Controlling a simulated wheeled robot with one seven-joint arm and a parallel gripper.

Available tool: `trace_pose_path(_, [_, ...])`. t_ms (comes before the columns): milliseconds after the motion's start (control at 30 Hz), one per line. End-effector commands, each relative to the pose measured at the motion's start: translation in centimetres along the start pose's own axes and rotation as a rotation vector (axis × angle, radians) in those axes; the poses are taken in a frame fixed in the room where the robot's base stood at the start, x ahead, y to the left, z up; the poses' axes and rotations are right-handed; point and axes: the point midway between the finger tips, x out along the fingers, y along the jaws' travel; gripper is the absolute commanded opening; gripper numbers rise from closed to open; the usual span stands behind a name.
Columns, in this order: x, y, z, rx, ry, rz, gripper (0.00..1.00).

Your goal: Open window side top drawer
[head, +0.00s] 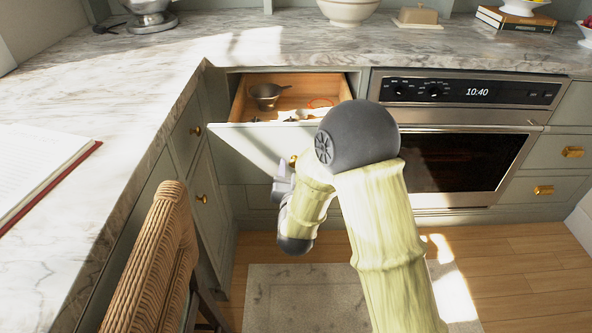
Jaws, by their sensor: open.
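A top drawer left of the oven stands pulled out, with a pale front (250,138) and a wooden inside. A metal strainer or pan (266,93) and other small items lie in it. Its brass knob (293,160) shows beside my arm. My gripper (283,179) is open, close to the drawer front just below and left of that knob. I cannot tell whether it touches the front. My arm hides the drawer's right front part. Another top drawer (186,131) with a brass knob (196,131) is shut in the left cabinet run.
The oven (460,160) is right of the open drawer. A wicker chair (153,255) stands at the lower left by the marble counter (110,110), which holds an open book (35,175). A rug (300,295) lies on the wooden floor.

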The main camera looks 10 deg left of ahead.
Motion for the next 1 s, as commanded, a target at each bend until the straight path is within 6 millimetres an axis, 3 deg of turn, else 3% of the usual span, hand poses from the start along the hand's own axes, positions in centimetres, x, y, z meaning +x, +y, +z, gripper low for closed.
trace_pose_path(367, [-0.5,0.3,0.0,0.002,0.0,0.004,0.5])
trace_pose_path(567, [-3.2,0.2,0.2,0.0,-0.001,0.001,0.5])
trace_pose_path(867, [-9.1,0.1,0.3,0.0,0.001,-0.003,0.5])
trace_pose_path(1000, [-9.0,0.1,0.4,0.002,0.005,0.003,0.5])
